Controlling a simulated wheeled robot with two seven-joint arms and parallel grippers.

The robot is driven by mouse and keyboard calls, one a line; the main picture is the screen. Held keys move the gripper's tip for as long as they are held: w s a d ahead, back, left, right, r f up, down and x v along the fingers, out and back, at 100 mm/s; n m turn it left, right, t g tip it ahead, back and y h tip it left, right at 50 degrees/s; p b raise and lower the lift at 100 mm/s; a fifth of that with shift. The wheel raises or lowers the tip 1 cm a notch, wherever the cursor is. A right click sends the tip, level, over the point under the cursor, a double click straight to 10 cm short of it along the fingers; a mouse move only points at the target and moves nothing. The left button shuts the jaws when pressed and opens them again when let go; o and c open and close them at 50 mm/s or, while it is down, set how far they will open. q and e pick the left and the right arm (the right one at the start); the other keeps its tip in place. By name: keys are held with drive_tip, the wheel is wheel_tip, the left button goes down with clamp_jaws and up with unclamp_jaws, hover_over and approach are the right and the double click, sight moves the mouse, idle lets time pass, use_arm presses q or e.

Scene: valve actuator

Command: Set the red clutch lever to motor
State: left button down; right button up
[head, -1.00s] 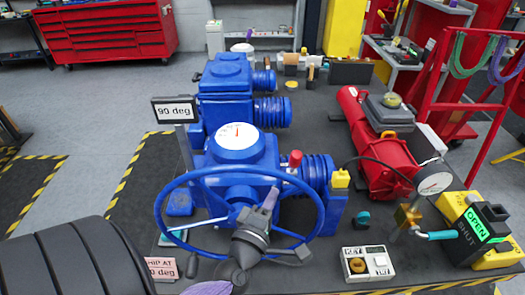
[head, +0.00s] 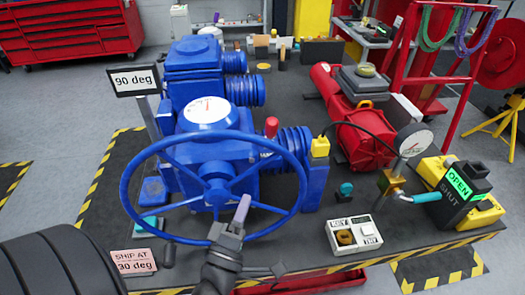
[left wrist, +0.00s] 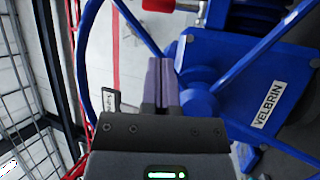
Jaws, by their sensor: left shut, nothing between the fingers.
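The red clutch lever (head: 271,126) stands up behind the right part of the handwheel (head: 128,183), beside the ribbed blue housing of the actuator (head: 222,150). A red knob, likely the same lever, is cut off at the top edge of the left wrist view (left wrist: 158,5). My left gripper (head: 243,206) has purple fingers pressed together with nothing between them. In the head view it overlaps the wheel, right of the hub and below the lever, apart from the lever. The wrist view shows its shut fingertips (left wrist: 162,62) by the wheel's spokes. My right gripper is out of view.
A "90 deg" sign (head: 135,80) stands left of the actuator and a "SHIP AT 30 deg" card (head: 133,262) lies at lower left. A KEY box (head: 355,235), a gauge (head: 413,141) and an OPEN/SHUT indicator (head: 460,190) stand to the right.

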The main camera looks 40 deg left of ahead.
sight(266, 130)
use_arm(q)
drive_tip(key=p+x, duration=0.2)
drive_tip(key=x, duration=1.1)
drive_tip(key=shift+w+a+r, duration=0.1)
drive_tip(key=shift+w+r, duration=0.05)
drive_tip(key=shift+w, duration=0.15)
drive_tip(key=shift+w+r, duration=0.1)
drive_tip(key=shift+w, duration=0.15)
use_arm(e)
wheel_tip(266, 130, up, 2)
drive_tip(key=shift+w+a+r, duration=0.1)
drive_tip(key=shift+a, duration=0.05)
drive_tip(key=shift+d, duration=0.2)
use_arm(q)
drive_tip(key=r+g+p, duration=0.1)
drive_tip(key=p, duration=0.2)
drive_tip(key=w+a+r+n+g+p, duration=0.1)
drive_tip(key=p, duration=0.2)
drive_tip(key=shift+a+r, duration=0.1)
drive_tip(key=shift+w+a+f+n+g+p, duration=0.1)
drive_tip(key=shift+w+f+n+g+p, duration=0.15)
drive_tip(key=shift+n+g+p, duration=0.25)
drive_tip(key=shift+s+f, duration=0.1)
drive_tip(key=shift+f, duration=0.05)
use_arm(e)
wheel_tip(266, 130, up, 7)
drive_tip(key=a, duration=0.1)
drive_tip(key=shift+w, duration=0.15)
